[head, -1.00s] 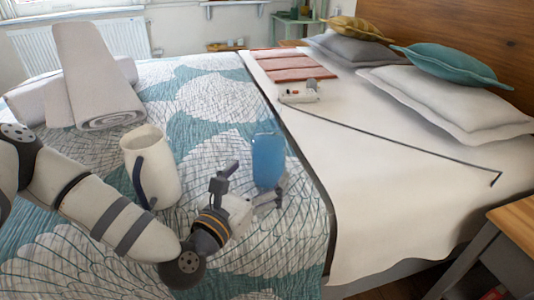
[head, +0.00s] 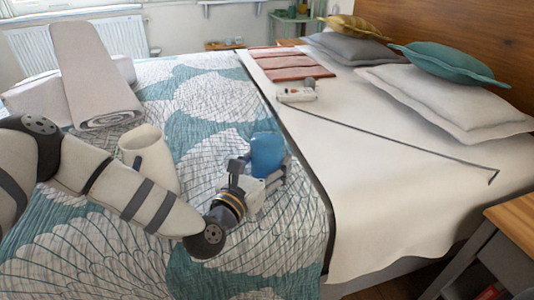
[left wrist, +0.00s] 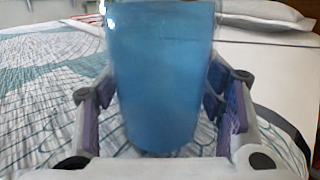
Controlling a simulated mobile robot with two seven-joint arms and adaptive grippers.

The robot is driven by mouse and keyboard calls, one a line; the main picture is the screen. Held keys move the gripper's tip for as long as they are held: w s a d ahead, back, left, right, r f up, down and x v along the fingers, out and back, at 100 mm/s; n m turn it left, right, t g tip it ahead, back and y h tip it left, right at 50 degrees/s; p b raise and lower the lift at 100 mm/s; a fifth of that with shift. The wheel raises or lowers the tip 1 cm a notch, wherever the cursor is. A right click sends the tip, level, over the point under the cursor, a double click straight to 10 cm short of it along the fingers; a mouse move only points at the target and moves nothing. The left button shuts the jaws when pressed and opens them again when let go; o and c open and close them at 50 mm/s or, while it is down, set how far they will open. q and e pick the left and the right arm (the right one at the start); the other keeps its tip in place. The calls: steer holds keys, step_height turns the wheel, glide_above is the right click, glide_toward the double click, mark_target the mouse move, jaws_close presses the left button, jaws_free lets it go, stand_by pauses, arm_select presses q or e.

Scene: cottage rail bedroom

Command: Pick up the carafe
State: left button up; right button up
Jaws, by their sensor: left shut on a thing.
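The carafe, a blue translucent vessel (head: 267,153), stands upright on the patterned bedspread near the middle of the head view. In the left wrist view the blue carafe (left wrist: 160,75) fills the centre, between the two fingers. My left gripper (head: 264,172) is shut on the carafe, with a finger on each side of its body. The gripper hides the lower part of the carafe in the head view. My right gripper is not in view.
A white pitcher (head: 148,155) stands left of the carafe, partly behind my left arm. A small white device (head: 297,94) with a dark cord lies on the white sheet. Pillows (head: 440,98) lie at the right.

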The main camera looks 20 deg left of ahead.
mark_target(267, 148)
arm_select(q)
steer(key=shift+r, duration=0.15)
steer(key=shift+r, duration=0.45)
step_height(267, 148, up, 3)
steer(key=shift+s+f+p, duration=0.1)
steer(key=shift+f+p, duration=0.1)
steer(key=shift+p, duration=0.1)
steer(key=s+d+r+p, duration=0.1)
steer(key=s+d+r, duration=0.1)
steer(key=s+r, duration=0.2)
steer(key=s+d+r+p, duration=0.2)
steer(key=s+r, duration=0.3)
steer(key=s, duration=0.4)
steer(key=shift+d+r, duration=0.2)
steer(key=shift+d, duration=0.15)
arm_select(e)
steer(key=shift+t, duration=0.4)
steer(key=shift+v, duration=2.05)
